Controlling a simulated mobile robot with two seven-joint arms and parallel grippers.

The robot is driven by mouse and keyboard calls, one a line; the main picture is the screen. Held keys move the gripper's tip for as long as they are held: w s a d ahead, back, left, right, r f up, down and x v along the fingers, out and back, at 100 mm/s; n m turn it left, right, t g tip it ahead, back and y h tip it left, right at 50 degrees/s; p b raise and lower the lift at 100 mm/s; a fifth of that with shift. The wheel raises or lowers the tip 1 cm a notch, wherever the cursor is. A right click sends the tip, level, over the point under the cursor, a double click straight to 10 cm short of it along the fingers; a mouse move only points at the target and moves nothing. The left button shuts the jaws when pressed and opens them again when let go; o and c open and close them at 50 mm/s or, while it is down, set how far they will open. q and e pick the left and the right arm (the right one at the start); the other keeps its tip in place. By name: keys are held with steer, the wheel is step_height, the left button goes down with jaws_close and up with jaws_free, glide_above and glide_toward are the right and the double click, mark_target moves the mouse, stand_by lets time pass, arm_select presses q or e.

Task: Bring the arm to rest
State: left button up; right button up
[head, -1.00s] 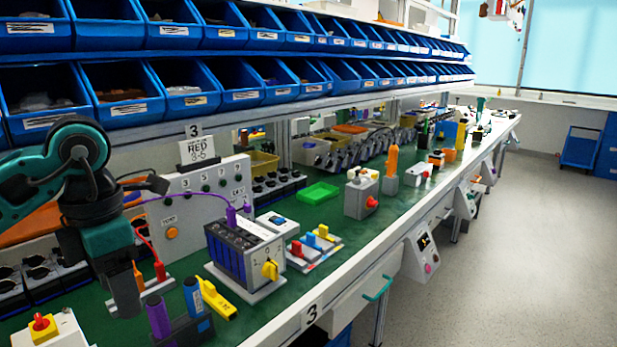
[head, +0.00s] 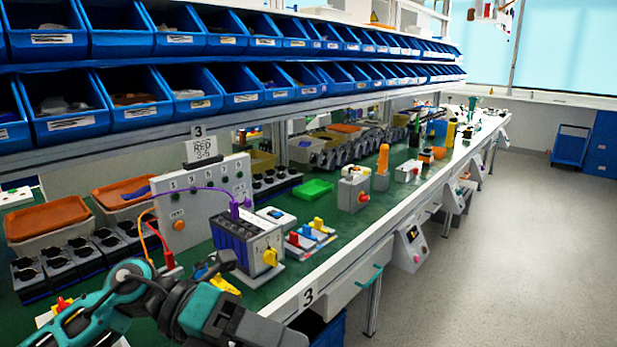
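My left arm (head: 130,280) enters low at the left, bends at a round joint, and runs rightward along the bench's near edge. Its dark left gripper (head: 270,332) is at the bottom of the picture, near the front edge and below the rotary switch box; its fingers cannot be made out. The grey and dark switch box (head: 240,238) stands on the green bench top with a yellow rotary knob (head: 269,257) on its near face. The gripper is apart from the knob. A purple lead (head: 190,190) runs to the box top. My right gripper is not in view.
A grey panel (head: 205,178) with sockets stands behind the box. Small coloured switches (head: 310,236) and a green tray (head: 313,190) lie to the right. Blue bins (head: 148,98) line the shelves above. The floor (head: 480,270) right of the bench is clear.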

arm_select(q)
steer(key=w+r+n+t+h+p, duration=0.1)
steer(key=w+r+n+t+h, duration=0.25)
steer(key=n+t+h, duration=0.55)
steer(key=w+a+f+n+t+y, duration=0.1)
steer(key=a+f+n+t+y, duration=0.1)
steer(key=f+n+t+y, duration=0.35)
steer(key=w+a+f+n+t+y+p, duration=0.1)
steer(key=a+f+n+t+y, duration=0.15)
steer(key=n, duration=0.65)
steer(key=w+a+f+n+t+y, duration=0.2)
steer(key=a+f+n+t+y, duration=0.1)
steer(key=n+t+y, duration=0.3)
steer(key=s+a+f+n+g+y, duration=0.2)
steer(key=s+f+n, duration=0.1)
steer(key=f, duration=0.3)
steer(key=s+a+f+n+g+y+p, duration=0.1)
steer(key=s+a+f+n+g+y, duration=0.1)
steer(key=f, duration=0.5)
steer(key=s+a+f+n+g+y, duration=0.3)
steer(key=s+f+n, duration=0.3)
steer(key=s, duration=0.2)
steer(key=shift+f+g+y+p, duration=0.3)
steer(key=shift+g+y, duration=0.1)
steer(key=shift+g, duration=0.1)
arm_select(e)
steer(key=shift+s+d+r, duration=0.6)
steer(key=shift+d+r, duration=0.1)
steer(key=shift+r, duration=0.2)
